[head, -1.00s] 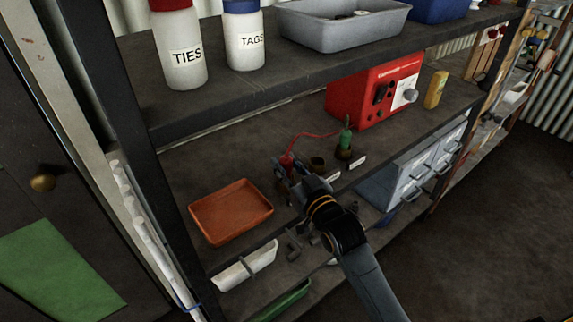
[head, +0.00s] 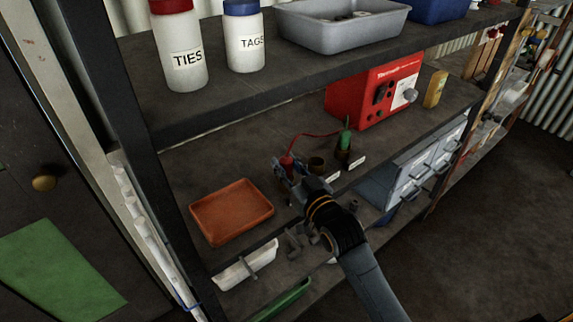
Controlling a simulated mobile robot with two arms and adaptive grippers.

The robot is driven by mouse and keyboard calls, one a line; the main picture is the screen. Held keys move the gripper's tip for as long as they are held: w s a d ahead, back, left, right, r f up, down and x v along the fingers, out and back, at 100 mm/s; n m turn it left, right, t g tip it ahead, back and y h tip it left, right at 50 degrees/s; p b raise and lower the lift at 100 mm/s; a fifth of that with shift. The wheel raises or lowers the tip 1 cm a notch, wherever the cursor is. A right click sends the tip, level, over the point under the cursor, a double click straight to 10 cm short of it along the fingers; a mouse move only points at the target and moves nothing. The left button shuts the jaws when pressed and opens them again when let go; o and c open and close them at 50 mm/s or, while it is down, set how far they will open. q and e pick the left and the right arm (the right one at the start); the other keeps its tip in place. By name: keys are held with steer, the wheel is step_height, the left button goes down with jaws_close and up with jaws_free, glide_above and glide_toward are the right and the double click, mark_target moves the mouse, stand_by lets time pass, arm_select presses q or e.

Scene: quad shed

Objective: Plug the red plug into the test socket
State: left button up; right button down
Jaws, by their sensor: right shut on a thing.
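The red plug (head: 287,164) is between the fingers of my right gripper (head: 284,172), which is shut on it. It is upright, above the lower shelf near the front edge. A thin red lead (head: 312,135) runs from it back and right. Just right of it is a round, dark brass socket (head: 317,163), apart from the plug in the picture. Further right a green plug (head: 345,140) stands in a similar socket (head: 343,157). Small white labels (head: 333,175) sit in front of these; I cannot read them. The gripper hides the shelf under the plug. My left gripper is out of view.
An orange tray (head: 231,211) lies left of my gripper. A red box with knobs (head: 372,92) and a yellow item (head: 435,90) stand behind right. The upper shelf (head: 190,113) overhangs at the back.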

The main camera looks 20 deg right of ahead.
mark_target(290, 173)
steer(key=shift+p, duration=0.3)
steer(key=shift+f+b, duration=0.35)
steer(key=shift+f, duration=0.25)
stand_by(0.4)
steer(key=c, duration=1.3)
jaws_free()
steer(key=shift+c, duration=0.2)
steer(key=shift+s+d+p, duration=0.25)
steer(key=shift+s+p, duration=0.3)
steer(key=shift+s, duration=0.75)
steer(key=shift+s+d+p, duration=0.25)
steer(key=shift+s+p, duration=0.3)
steer(key=shift+s, duration=0.7)
steer(key=s, duration=0.3)
steer(key=s+d+p, duration=0.1)
steer(key=s, duration=0.1)
steer(key=shift+s+p, duration=0.3)
steer(key=shift+s, duration=0.1)
